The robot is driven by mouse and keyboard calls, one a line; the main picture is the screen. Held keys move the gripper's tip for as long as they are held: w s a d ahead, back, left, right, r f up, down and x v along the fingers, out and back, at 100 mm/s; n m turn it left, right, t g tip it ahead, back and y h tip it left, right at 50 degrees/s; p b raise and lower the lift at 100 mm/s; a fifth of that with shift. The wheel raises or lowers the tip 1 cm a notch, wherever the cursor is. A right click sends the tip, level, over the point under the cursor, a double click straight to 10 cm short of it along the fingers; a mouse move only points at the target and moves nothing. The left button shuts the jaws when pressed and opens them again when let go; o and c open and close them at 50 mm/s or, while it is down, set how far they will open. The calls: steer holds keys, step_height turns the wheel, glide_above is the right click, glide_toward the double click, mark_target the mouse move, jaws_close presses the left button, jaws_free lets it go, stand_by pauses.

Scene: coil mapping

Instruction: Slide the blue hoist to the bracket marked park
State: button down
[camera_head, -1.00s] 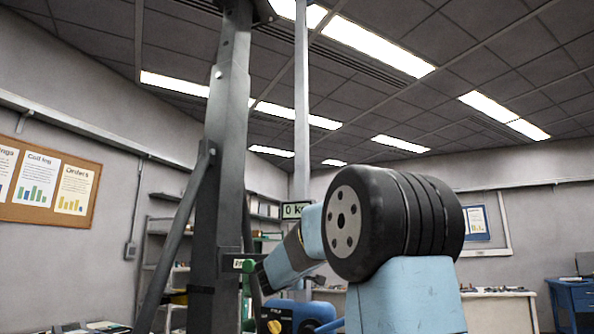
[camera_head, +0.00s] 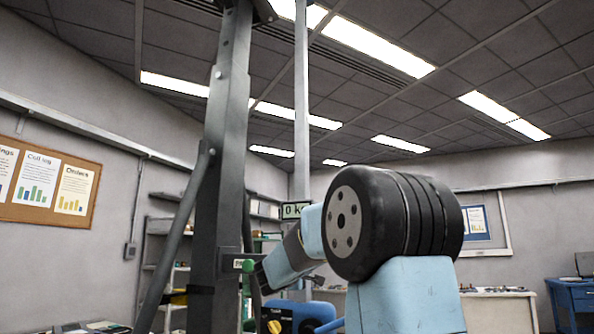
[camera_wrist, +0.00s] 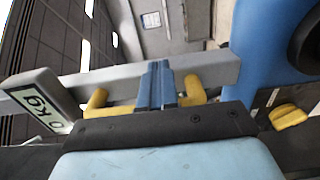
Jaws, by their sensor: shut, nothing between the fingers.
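The blue hoist (camera_head: 300,313) shows at the bottom of the head view with a yellow knob (camera_head: 275,326); my arm hides part of it. In the wrist view, its blue body (camera_wrist: 262,55) fills the upper right. A small label (camera_head: 243,264) on the dark steel post is too small to read, so I cannot tell if it marks the park bracket. My gripper (camera_wrist: 155,75) is shut and empty. Yellow pieces (camera_wrist: 197,90) show on both sides of its fingers; I cannot tell whether they touch.
A dark braced steel post (camera_head: 222,150) stands left of my arm. A thin grey pole (camera_head: 301,110) with a "0 kg" sign (camera_head: 294,210) rises behind. Shelves (camera_head: 165,250) stand by the wall, and a bench (camera_head: 500,295) and a blue cabinet (camera_head: 577,300) are at right.

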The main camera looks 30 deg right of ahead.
steer(key=shift+w+a, duration=1.65)
steer(key=shift+w, duration=0.5)
steer(key=s+a, duration=0.6)
steer(key=s, duration=0.2)
steer(key=shift+s, duration=0.35)
steer(key=s+a+f+m+g+y, duration=0.1)
steer(key=s+a+f+m+y, duration=0.1)
steer(key=s+a+f+y, duration=0.2)
steer(key=s+a+f+m+g+y, duration=0.2)
steer(key=s+a+f+y, duration=0.3)
steer(key=s+f, duration=0.6)
steer(key=s+a+f+m+g+y, duration=0.2)
steer(key=s+a+f+y, duration=0.3)
steer(key=s, duration=1.4)
step_height(320, 180, down, 3)
steer(key=shift+a+f+m, duration=0.2)
steer(key=shift+a+m, duration=0.35)
steer(key=shift+m, duration=0.25)
stand_by(0.3)
